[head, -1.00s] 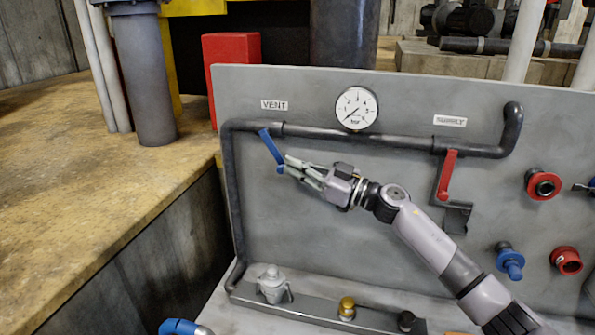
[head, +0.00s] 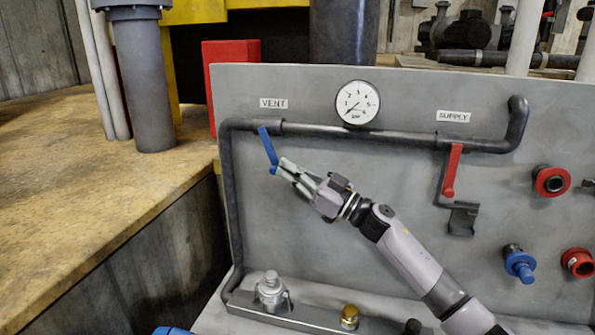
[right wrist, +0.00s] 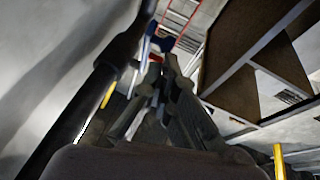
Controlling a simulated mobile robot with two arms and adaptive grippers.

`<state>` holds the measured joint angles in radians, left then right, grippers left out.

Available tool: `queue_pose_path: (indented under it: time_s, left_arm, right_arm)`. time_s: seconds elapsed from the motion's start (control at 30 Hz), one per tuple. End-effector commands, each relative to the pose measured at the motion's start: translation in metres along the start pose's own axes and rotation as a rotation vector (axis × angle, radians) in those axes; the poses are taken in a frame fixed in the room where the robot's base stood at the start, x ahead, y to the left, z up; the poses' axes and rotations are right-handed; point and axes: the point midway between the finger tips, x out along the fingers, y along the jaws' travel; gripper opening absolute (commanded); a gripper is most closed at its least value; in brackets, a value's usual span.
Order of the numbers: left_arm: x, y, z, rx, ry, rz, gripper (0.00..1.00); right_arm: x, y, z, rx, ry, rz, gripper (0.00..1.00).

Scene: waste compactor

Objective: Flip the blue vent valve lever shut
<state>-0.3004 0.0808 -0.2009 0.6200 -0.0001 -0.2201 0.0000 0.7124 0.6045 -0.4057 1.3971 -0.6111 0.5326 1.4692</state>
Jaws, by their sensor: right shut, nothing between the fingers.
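The blue vent valve lever (head: 268,148) hangs from the dark pipe below the VENT label, tilted with its lower end slightly to the right. My right gripper (head: 279,166) is shut and empty. Its fingertips are at the right side of the lever's lower end, touching it or very close. In the right wrist view the shut fingers (right wrist: 158,85) point at a blue piece (right wrist: 163,44), which looks like the lever's end. My left gripper is not in view.
A pressure gauge (head: 357,102) sits on the pipe to the right of the lever. The red supply lever (head: 452,170) hangs further right. Red and blue couplings are on the panel's right. A grey fitting (head: 271,291) and a brass one (head: 349,316) stand on the lower rail.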

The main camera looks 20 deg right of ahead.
Motion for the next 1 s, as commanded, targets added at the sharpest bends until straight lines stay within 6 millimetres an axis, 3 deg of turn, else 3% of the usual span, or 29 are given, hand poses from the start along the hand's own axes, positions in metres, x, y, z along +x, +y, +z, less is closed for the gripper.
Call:
queue_pose_path:
  time_s: [0.03,0.1,0.4,1.0]
  left_arm:
    - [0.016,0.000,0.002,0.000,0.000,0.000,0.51]
    - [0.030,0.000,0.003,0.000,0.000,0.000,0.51]
    - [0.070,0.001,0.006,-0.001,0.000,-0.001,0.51]
    - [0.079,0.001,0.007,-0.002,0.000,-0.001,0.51]
  right_arm:
    - [-0.001,-0.003,0.013,0.014,0.035,0.005,0.00]
    - [0.001,-0.004,0.018,0.021,0.085,0.012,0.00]
    - [0.011,-0.007,0.026,0.041,0.234,0.038,0.00]
    - [0.016,-0.007,0.024,0.048,0.286,0.046,0.00]
